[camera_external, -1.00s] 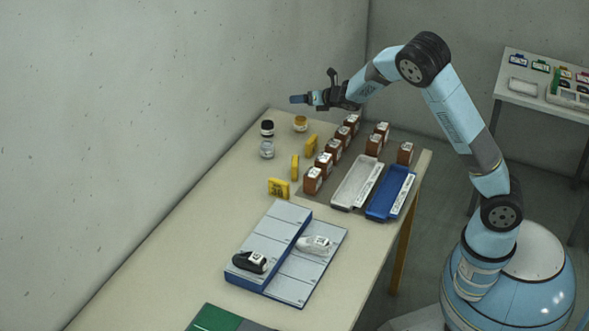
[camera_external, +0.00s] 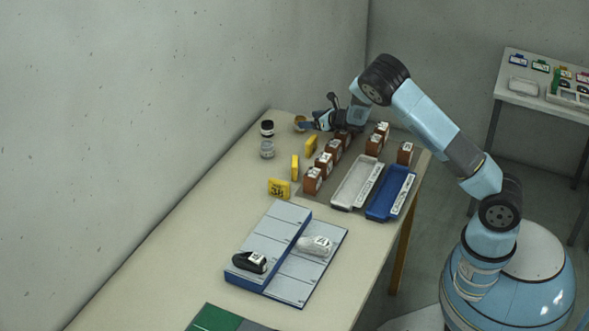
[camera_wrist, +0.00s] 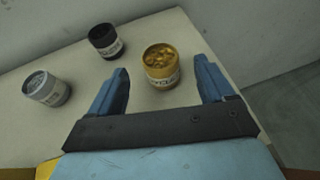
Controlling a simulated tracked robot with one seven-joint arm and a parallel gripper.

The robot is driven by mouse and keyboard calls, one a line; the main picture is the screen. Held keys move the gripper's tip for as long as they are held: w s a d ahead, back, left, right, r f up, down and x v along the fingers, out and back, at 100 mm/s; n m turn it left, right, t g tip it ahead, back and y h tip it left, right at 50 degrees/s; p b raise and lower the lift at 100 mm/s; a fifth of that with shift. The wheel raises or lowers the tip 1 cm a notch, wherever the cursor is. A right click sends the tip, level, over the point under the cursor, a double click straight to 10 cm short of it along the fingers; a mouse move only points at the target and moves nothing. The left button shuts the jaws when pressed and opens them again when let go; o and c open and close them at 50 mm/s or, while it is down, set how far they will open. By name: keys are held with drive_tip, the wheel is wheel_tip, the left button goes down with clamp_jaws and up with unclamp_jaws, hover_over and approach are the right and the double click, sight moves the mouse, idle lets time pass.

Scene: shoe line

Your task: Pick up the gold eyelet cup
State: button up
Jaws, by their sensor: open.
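The gold eyelet cup (camera_wrist: 160,70) stands upright on the table, filled with gold pieces, in the wrist view. My gripper (camera_wrist: 166,82) is open, with one blue finger to each side of the cup's near area; the cup sits between or just beyond the fingertips, and I cannot tell exactly which. No contact shows. In the external view my gripper (camera_external: 307,125) is low at the table's far end, right beside the gold cup (camera_external: 299,121), partly covering it.
A black cup (camera_wrist: 105,41) and a grey cup (camera_wrist: 47,88) stand left of the gold one. In the external view, yellow number markers (camera_external: 279,188) and brown boxes (camera_external: 313,180) stand nearer, with a grey tray (camera_external: 356,181) and blue tray (camera_external: 391,192). A wall borders the table's left.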

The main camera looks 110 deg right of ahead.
sight(300, 118)
drive_tip(key=shift+x, duration=3.65)
drive_tip(key=shift+d+r, duration=0.1)
drive_tip(key=shift+r, duration=0.1)
drive_tip(key=shift+c, duration=0.2)
drive_tip(key=c, duration=1)
drive_tip(key=shift+c, duration=0.5)
drive_tip(key=shift+w+r, duration=0.1)
drive_tip(key=shift+r, duration=0.05)
